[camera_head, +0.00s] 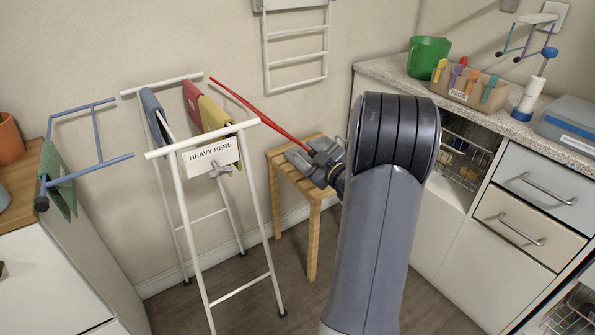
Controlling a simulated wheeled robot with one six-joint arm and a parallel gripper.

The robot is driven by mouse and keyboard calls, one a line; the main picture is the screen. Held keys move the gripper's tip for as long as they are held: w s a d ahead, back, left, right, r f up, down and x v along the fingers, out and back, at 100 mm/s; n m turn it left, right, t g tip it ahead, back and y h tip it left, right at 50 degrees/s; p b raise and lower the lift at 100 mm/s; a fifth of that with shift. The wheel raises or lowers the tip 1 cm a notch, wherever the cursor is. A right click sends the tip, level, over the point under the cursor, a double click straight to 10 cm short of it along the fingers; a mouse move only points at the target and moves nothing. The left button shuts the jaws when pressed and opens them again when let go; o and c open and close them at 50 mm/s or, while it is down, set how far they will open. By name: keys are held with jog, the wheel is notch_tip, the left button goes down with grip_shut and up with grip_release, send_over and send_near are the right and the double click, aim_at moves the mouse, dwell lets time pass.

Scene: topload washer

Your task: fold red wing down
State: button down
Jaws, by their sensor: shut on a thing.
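The red wing (258,112) shows as a long thin red bar. It slants from the back top of the white drying rack (205,147) down to the right. My gripper (318,152) is shut on its lower right end, above the wooden stool (312,197). My arm and the jaws hide part of that end. The rack stands upright and carries a blue cloth (152,108), a red cloth (190,104) and a yellow cloth (213,113). A sign reading HEAVY HERE (210,156) is clipped at its front.
A blue rail frame (97,135) with a green cloth (56,178) juts out at the left. A white ladder-like rack (297,58) hangs on the wall. The counter (385,73) at right holds a green jug (428,56) and a PEGS box (468,88). Floor shows between.

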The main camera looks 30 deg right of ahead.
jog(key=d+r+n, duration=0.2)
jog(key=r+n, duration=0.3)
jog(key=r, duration=0.2)
jog(key=d+r+n, duration=0.3)
jog(key=r+n, duration=0.2)
jog(key=r, duration=0.3)
jog(key=shift+r+n, duration=0.3)
jog(key=shift+n, duration=0.1)
jog(key=shift+w, duration=0.1)
jog(key=c, duration=1.3)
grip_release()
